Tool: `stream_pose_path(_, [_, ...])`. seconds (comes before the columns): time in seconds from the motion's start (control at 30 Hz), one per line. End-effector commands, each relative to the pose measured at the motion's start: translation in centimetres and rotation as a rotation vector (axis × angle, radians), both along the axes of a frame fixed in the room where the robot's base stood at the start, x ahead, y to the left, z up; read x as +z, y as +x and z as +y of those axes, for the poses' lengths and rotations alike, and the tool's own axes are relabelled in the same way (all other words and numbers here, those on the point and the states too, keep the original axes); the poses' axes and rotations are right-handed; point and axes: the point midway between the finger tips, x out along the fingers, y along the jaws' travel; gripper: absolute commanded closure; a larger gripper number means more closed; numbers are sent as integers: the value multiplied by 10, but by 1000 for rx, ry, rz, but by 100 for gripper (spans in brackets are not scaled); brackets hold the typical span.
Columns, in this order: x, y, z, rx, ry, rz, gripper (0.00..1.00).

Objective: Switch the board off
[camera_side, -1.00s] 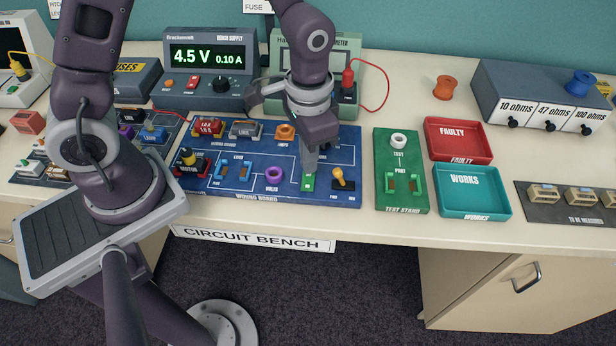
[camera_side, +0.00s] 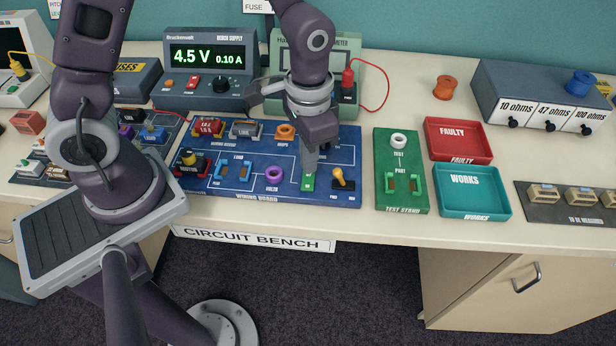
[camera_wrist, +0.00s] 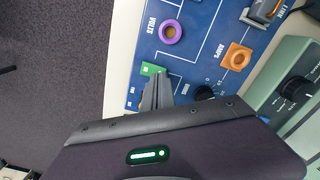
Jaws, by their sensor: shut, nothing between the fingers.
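The blue wiring board (camera_side: 225,200) lies on the bench under my arm. A small green piece with a pale patch (camera_side: 308,183) sits near its front edge; it also shows in the wrist view (camera_wrist: 152,68). My gripper (camera_side: 310,172) is shut and empty, pointing down at this green piece; its fingertips (camera_wrist: 158,76) partly cover it in the wrist view. I cannot tell whether they touch it. A yellow-capped toggle (camera_side: 342,174) stands just right of my fingers. The bench supply (camera_side: 211,94) at the back reads 4.5 V and 0.10 A.
A purple ring post (camera_side: 274,174) stands left of my fingers and an orange one (camera_side: 285,131) behind. The green test stand (camera_side: 402,198), red tray (camera_side: 459,138) and teal tray (camera_side: 472,207) are to the right. The meter (camera_side: 283,52) stands behind my gripper.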

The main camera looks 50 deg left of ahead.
Motion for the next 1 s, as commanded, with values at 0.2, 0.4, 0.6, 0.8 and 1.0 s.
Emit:
stream_pose_path(0.2, [0,0,0,0,0,0,100])
stream_pose_path(0.4, [-1,0,0,0,0,0,100])
stream_pose_path(0.6, [-4,0,0,0,0,1,100])
stream_pose_path(0.8, [-7,0,0,0,0,1,100])
stream_pose_path(1.0, [-10,0,0,0,0,0,100])
